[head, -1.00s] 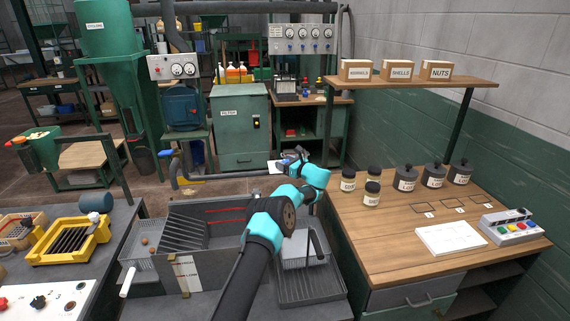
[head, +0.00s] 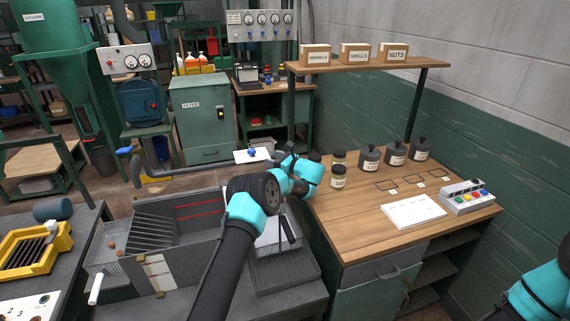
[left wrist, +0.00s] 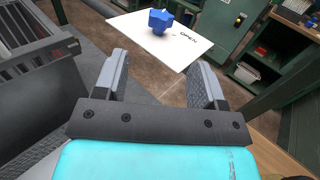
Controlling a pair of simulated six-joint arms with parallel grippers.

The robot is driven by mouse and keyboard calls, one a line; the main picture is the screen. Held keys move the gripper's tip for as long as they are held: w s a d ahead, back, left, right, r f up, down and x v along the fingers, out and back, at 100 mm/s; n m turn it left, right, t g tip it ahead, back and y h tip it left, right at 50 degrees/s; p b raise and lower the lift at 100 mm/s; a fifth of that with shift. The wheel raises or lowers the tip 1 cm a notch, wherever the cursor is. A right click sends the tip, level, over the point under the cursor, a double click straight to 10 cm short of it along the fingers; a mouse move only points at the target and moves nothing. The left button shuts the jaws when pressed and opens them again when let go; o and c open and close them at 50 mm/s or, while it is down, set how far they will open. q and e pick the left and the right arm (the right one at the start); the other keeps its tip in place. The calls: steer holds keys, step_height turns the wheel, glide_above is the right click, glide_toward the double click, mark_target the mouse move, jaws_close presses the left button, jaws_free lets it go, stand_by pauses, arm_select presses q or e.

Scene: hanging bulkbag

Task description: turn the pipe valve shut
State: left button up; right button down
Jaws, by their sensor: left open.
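A blue valve knob (left wrist: 160,21) stands on a white plate (left wrist: 195,47) marked OPEN in the left wrist view. In the head view the knob (head: 251,152) and plate (head: 241,157) are small, on the pipe behind the grey tray bench. My left gripper (left wrist: 160,80) is open and empty. Its two grey fingers are apart, and the knob lies beyond them, not between them. In the head view my left wrist is just right of the plate, and its fingers are hard to make out. Part of my right arm shows at the lower right; its gripper is not visible.
A grey slotted bin (head: 190,225) and a tray (head: 285,272) lie below my left arm. A wooden bench (head: 365,240) with jars and a button box (head: 468,197) stands at the right. A green filter cabinet (head: 205,120) stands behind the pipe.

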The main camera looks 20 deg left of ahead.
arm_select(q)
steer(key=d, duration=0.5)
steer(key=shift+s+d, duration=0.15)
steer(key=shift+s, duration=0.25)
steer(key=m+t+h, duration=0.5)
steer(key=m+t, duration=0.2)
steer(key=t, duration=0.3)
glide_toward(253, 153)
steer(key=shift+r, duration=0.15)
steer(key=shift+x, duration=6)
steer(key=shift+c, duration=0.2)
